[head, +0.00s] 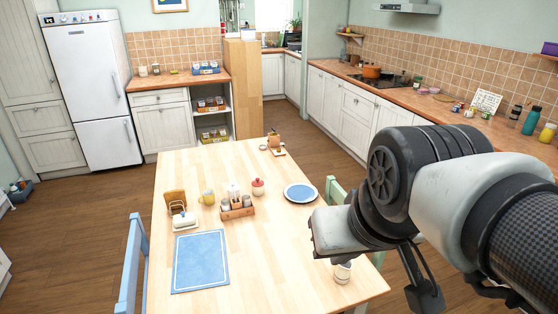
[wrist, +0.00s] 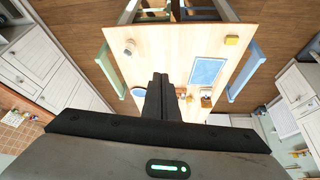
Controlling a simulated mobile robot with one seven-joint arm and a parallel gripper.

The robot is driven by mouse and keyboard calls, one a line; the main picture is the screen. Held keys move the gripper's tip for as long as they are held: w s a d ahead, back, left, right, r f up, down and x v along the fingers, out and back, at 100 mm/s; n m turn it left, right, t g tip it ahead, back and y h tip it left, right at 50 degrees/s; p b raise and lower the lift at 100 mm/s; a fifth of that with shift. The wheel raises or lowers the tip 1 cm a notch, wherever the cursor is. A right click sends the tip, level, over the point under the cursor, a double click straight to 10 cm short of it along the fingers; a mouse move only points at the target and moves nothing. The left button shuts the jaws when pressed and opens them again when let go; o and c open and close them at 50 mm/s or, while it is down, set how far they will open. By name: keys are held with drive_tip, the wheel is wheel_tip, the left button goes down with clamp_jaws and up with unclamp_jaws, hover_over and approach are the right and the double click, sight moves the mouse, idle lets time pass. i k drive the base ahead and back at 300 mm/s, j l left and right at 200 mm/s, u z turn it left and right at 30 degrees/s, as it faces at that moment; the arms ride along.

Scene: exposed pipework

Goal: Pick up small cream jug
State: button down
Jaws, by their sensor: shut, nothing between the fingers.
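A small cream jug (head: 343,271) stands upright near the front right edge of the wooden table (head: 265,285). It also shows as a small pale round shape in the wrist view (wrist: 129,47). My gripper (wrist: 158,82) is shut and empty, its dark fingers together above the table. In the wrist view the jug lies up and left of the fingertips, clear of them. In the head view my arm hangs over the table's right side, and I cannot make out the fingers there.
A blue placemat (head: 201,261), a butter dish (head: 185,221), a yellow mug (head: 208,197), a condiment caddy (head: 237,209), a red-topped pot (head: 257,187) and a blue plate (head: 300,193) are on the table. A blue chair (head: 131,265) stands left, a green chair (head: 335,190) right. The table's front middle is clear.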

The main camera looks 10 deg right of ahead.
sight(343, 273)
drive_tip(key=i+l+u, duration=0.1)
drive_tip(key=l, duration=0.2)
drive_tip(key=i+l+u, duration=0.1)
drive_tip(key=l, duration=0.25)
drive_tip(key=i+l+u, duration=0.2)
drive_tip(key=l, duration=0.45)
drive_tip(key=i, duration=0.1)
